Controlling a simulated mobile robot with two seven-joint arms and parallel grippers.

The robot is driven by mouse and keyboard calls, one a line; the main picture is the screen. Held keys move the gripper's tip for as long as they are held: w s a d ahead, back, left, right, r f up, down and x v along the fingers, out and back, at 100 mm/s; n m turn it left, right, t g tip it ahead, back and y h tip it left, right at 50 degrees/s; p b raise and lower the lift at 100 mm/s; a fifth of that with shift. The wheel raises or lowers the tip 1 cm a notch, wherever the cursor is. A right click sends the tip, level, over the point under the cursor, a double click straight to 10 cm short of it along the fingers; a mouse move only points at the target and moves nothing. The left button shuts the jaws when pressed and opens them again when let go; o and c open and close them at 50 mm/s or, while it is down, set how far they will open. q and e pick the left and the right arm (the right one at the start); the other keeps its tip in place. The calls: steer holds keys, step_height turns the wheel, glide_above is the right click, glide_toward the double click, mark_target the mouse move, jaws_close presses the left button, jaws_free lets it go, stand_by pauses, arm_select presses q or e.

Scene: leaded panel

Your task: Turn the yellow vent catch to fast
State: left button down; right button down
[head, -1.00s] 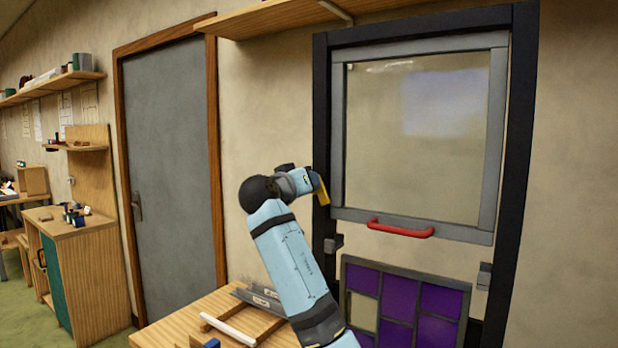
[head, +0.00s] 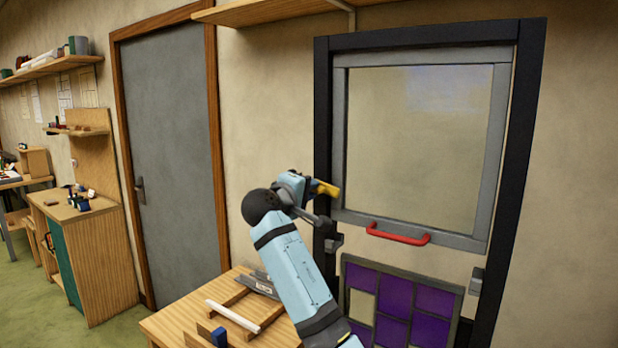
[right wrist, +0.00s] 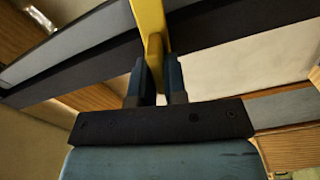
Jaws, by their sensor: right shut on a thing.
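The yellow vent catch (head: 327,188) is on the left side of the black window frame, near the lower left corner of the grey sash (head: 449,236). In the head view its visible part points roughly sideways, slightly tilted. My right gripper (head: 311,184) is at it, and the right wrist view shows the two dark fingers (right wrist: 155,78) shut on the yellow catch (right wrist: 150,22). The arm hides the catch's pivot in the head view. My left gripper is not in view.
A red handle (head: 398,234) is on the sash's bottom rail. A purple leaded panel (head: 397,303) stands below. A wooden bench (head: 172,322) with a white bar (head: 232,316) lies left of my arm. A grey door (head: 172,160) is further left.

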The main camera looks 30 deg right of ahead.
steer(key=shift+n+p, duration=0.8)
steer(key=shift+n, duration=0.5)
steer(key=c, duration=1.2)
jaws_free()
steer(key=shift+o, duration=0.2)
steer(key=shift+a+f, duration=0.1)
